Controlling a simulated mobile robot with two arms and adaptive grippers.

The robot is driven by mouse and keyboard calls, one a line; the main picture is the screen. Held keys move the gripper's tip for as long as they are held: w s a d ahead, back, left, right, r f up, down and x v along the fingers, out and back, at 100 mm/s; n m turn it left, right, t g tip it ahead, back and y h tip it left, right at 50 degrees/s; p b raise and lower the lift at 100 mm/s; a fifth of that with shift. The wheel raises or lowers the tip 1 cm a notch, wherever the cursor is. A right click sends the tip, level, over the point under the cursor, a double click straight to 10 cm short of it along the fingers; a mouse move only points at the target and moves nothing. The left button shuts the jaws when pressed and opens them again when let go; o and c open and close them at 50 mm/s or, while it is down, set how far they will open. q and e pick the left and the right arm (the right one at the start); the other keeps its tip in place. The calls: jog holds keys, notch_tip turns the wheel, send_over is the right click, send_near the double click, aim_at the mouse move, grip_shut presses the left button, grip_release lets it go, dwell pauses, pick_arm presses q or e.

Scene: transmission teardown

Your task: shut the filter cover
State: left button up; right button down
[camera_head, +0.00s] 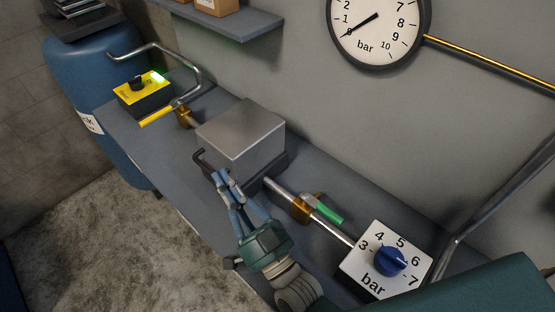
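The filter is a grey metal box whose cover (242,133) looks down on its dark base, as far as this view shows. A thin dark bent handle (201,158) sticks out at the box's front left corner. My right gripper (219,176) is at the front of the box, its fingertips close to the lower end of that handle. The fingertips are near each other; whether they touch or grip the handle cannot be told. My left gripper is not in view.
A pipe with a green-handled valve (328,211) leads right to a bar dial with a blue knob (390,261). On the left are a yellow-handled valve (157,117), a yellow control box (143,92) and a blue tank (90,62). A gauge (378,25) hangs on the wall.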

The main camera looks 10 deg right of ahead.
jog(key=s+d, duration=0.5)
jog(key=s, duration=0.7)
jog(key=shift+d+f, duration=0.15)
jog(key=shift+f, duration=0.1)
